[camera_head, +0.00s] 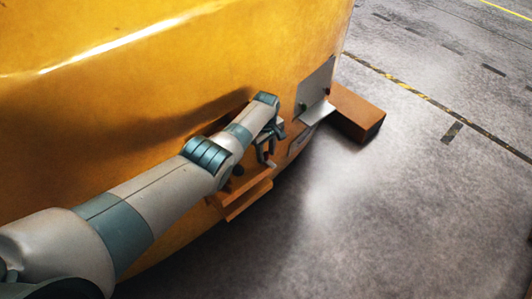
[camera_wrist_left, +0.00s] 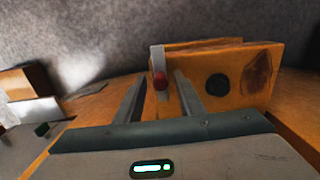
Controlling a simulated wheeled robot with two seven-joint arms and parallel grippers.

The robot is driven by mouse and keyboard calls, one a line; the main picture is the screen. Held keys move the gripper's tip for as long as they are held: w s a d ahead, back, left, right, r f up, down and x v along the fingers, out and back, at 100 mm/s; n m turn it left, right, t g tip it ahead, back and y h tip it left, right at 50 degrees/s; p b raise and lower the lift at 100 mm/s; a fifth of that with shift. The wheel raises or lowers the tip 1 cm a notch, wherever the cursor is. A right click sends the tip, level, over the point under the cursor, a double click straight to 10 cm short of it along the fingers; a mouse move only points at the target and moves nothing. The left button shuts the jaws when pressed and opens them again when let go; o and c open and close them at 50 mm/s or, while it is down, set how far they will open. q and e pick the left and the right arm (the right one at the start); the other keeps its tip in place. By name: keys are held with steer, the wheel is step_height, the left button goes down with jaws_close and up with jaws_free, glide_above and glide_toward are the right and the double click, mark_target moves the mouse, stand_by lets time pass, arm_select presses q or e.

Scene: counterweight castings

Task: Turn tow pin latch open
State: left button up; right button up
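My left gripper (camera_head: 267,155) is at the side of the large orange casting (camera_head: 150,90), just above an orange bracket (camera_head: 243,200). In the left wrist view its two fingers (camera_wrist_left: 159,78) stand apart, with gaps inside both. In the head view the gripper hides the lever. My right gripper is not in view.
A grey metal plate with a ledge (camera_head: 316,90) is fixed to the casting to the right of the gripper. A brown block (camera_head: 357,112) juts out beyond it. The grey floor (camera_head: 400,210) at the right is clear, with a striped line (camera_head: 420,97) across it.

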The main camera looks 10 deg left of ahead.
mark_target(266, 152)
arm_select(q)
steer(key=shift+r, duration=0.15)
steer(key=shift+r+p, duration=0.3)
steer(key=shift+r, duration=0.15)
step_height(266, 152, up, 4)
steer(key=shift+r+p, duration=0.15)
steer(key=shift+p, duration=0.3)
step_height(266, 152, up, 12)
steer(key=b, duration=0.1)
